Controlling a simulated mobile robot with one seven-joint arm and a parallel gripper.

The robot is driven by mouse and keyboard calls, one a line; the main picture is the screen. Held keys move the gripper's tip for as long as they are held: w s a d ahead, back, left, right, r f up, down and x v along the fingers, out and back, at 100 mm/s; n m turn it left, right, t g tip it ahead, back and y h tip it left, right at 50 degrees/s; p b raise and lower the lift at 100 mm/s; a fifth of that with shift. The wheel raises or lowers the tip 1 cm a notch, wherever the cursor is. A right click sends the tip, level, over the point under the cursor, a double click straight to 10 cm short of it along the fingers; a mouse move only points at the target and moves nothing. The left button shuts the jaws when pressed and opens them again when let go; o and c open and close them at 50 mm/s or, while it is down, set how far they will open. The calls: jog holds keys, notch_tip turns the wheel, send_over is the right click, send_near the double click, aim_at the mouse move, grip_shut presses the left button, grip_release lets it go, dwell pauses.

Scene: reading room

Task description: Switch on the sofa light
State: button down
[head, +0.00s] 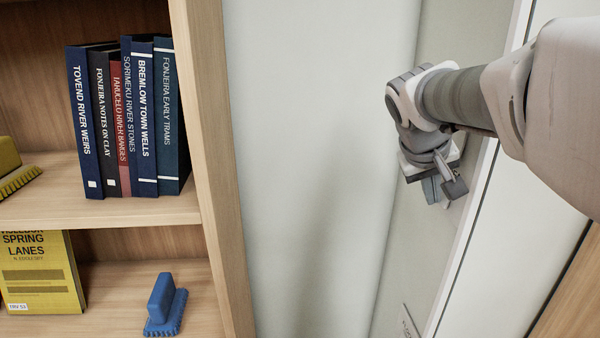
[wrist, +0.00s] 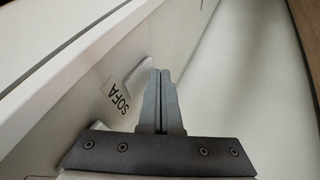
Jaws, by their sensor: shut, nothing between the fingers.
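My gripper (head: 440,196) is at the grey wall panel on the right in the head view. In the wrist view its two dark fingers (wrist: 161,75) are shut together with nothing between them. A label reading SOFA (wrist: 119,97) is on the wall just left of the fingers. A pale switch piece (wrist: 138,75) shows beside the label, and the fingers hide part of it. The fingertips look very close to the wall; I cannot tell whether they touch the switch. The switch's position and the sofa light cannot be made out.
A wooden bookshelf (head: 213,150) with upright books (head: 130,120) stands at left. A blue brush-like object (head: 165,305) and a yellow book (head: 42,275) are on its lower shelf. A small marked plate (head: 408,323) is low on the wall. A white raised frame runs beside the panel.

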jog(key=shift+d, duration=0.1)
dwell(0.4)
jog(key=shift+d+f+b, duration=0.15)
jog(key=shift+d+b, duration=0.1)
jog(key=shift+b, duration=0.05)
